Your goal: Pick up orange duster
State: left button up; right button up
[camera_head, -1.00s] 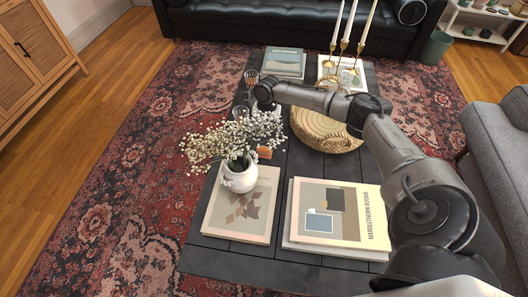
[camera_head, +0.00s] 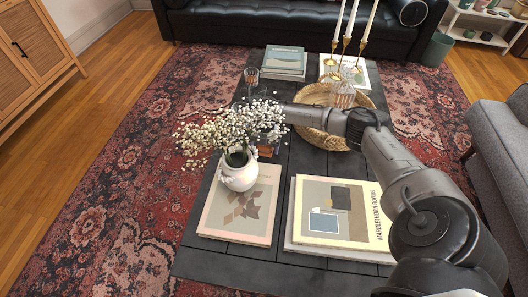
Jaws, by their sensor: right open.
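A small orange piece (camera_head: 265,152), probably the duster, shows on the dark coffee table just right of the white vase, mostly hidden by the flowers. My right arm reaches in from the right over the table. Its gripper (camera_head: 268,122) is open above or near the orange piece, and the white flowers hide most of its fingers. I cannot tell if it touches the duster. My left gripper is not in view.
The white vase (camera_head: 238,172) with flowers stands on a book (camera_head: 212,215), close to my right gripper. A larger book (camera_head: 308,238) lies to the right. A woven tray (camera_head: 312,133), a drinking glass (camera_head: 252,75) and brass candlesticks (camera_head: 361,47) stand farther back.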

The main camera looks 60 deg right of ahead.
aim_at(266, 147)
jog(key=shift+d+r, duration=0.1)
jog(key=shift+c, duration=0.2)
jog(key=shift+c, duration=0.9)
jog(key=c, duration=0.8)
jog(key=shift+r+p, duration=0.65)
jog(key=shift+r, duration=0.05)
jog(key=r+p, duration=0.1)
jog(key=r, duration=0.1)
jog(key=s+r+p, duration=0.1)
jog(key=p, duration=0.1)
jog(key=shift+r, duration=0.4)
jog(key=s+r+p, duration=0.2)
jog(key=s, duration=0.1)
jog(key=s+r+p, duration=0.1)
jog(key=s+p, duration=0.1)
jog(key=s, duration=0.2)
jog(key=s+r+p, duration=0.2)
jog(key=s, duration=0.1)
jog(key=shift+s+d+r, duration=0.1)
jog(key=shift+s+r, duration=0.2)
jog(key=shift+r, duration=0.05)
